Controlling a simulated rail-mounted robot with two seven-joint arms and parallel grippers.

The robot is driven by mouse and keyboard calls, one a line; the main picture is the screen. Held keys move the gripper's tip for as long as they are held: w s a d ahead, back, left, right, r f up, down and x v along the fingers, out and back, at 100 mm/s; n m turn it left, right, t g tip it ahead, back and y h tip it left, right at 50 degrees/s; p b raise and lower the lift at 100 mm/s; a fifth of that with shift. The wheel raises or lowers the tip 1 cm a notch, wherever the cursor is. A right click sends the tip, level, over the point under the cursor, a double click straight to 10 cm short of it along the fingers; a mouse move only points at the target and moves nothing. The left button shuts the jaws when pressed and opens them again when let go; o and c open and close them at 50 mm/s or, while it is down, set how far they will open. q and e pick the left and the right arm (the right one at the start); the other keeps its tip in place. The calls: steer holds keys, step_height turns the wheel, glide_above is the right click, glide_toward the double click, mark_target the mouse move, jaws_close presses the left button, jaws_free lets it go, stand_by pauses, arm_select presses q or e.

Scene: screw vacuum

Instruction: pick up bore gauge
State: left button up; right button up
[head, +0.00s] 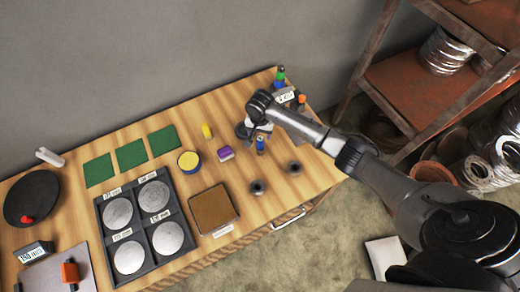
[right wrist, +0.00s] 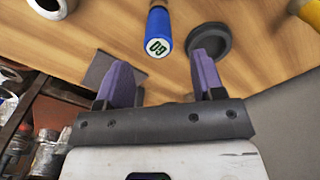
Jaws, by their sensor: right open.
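A short blue cylinder (head: 260,146), which looks like the bore gauge though I cannot be sure, stands on the wooden table just in front of my right gripper (head: 252,128). In the right wrist view the blue cylinder (right wrist: 158,30) shows a pale end marked with dark digits, and its far part is cut off by the top edge. My right gripper (right wrist: 156,75) has its two purple fingers spread wide, with nothing between them. The blue cylinder is beyond the fingertips, apart from them. My left gripper is not in view.
A purple block (head: 225,153), a yellow-topped round tin (head: 189,161) and a yellow cylinder (head: 206,131) stand to the left. Labelled tools (head: 300,101) stand at the back right corner. A rusty shelf (head: 420,90) is to the right.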

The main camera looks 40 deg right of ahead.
mark_target(260, 139)
steer(key=shift+s+a+f, duration=0.1)
steer(key=shift+f, duration=1.65)
steer(key=shift+s+a+f, duration=0.1)
steer(key=shift+f, duration=1.6)
steer(key=shift+c, duration=0.4)
jaws_close()
steer(key=shift+r, duration=0.1)
